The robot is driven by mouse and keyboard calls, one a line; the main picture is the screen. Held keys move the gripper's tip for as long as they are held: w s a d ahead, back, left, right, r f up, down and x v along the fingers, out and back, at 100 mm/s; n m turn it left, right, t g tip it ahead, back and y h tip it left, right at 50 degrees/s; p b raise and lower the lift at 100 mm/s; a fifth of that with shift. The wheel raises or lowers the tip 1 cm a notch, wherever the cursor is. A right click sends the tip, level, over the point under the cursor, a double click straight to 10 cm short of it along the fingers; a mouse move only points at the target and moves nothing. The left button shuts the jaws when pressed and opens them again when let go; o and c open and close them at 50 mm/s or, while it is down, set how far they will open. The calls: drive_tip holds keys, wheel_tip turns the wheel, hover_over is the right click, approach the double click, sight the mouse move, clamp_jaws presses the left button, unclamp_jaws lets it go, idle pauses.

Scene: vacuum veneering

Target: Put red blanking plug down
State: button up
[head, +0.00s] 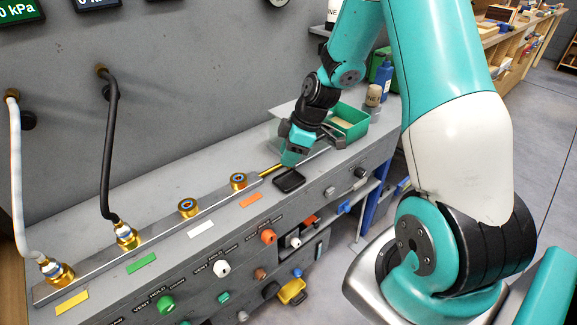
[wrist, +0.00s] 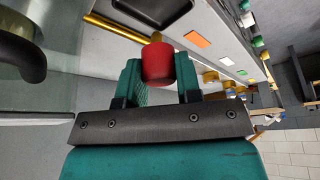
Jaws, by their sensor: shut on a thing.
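The red blanking plug (wrist: 158,64) is between the two fingers of my gripper (wrist: 160,80) in the wrist view. The fingers are shut on its sides. In the head view my gripper (head: 290,160) is low over the bench, just behind a small black tray (head: 289,180). The plug cannot be made out there. The black tray also shows at the top of the wrist view (wrist: 150,8), beyond the plug and apart from it.
A metal rail (head: 155,225) carries several brass ports; two at the left have a white hose (head: 17,180) and a black hose (head: 108,150). A green bin (head: 348,118) stands behind my gripper. Coloured labels and knobs line the bench front.

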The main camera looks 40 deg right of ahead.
drive_tip(key=shift+f, duration=1.9)
drive_tip(key=shift+f, duration=0.1)
drive_tip(key=shift+f+b, duration=0.3)
drive_tip(key=shift+b, duration=0.1)
drive_tip(key=o, duration=1)
